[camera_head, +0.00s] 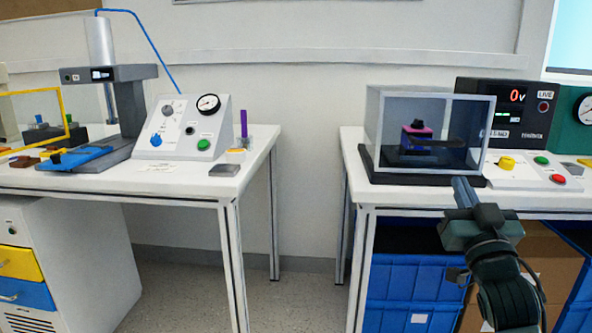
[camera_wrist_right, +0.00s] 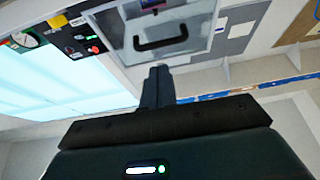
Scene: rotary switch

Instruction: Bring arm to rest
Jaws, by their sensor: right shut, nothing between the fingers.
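My right gripper (camera_head: 465,192) is in front of the right bench's front edge, below the clear case. Its fingers are together and hold nothing. In the right wrist view the closed fingers (camera_wrist_right: 157,85) point towards the case with its dark handle, with a visible gap. The clear case (camera_head: 376,125) stands closed on the bench over a dark and pink device (camera_head: 417,131). A yellow knob (camera_head: 506,163) sits on a white control panel to the right of the case. My left gripper is not in view.
A black meter (camera_head: 500,132) reading 0 V stands behind the panel, which has green and red (camera_head: 558,179) buttons. The left bench (camera_head: 205,182) carries a press and a gauge console. Open floor lies between the benches.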

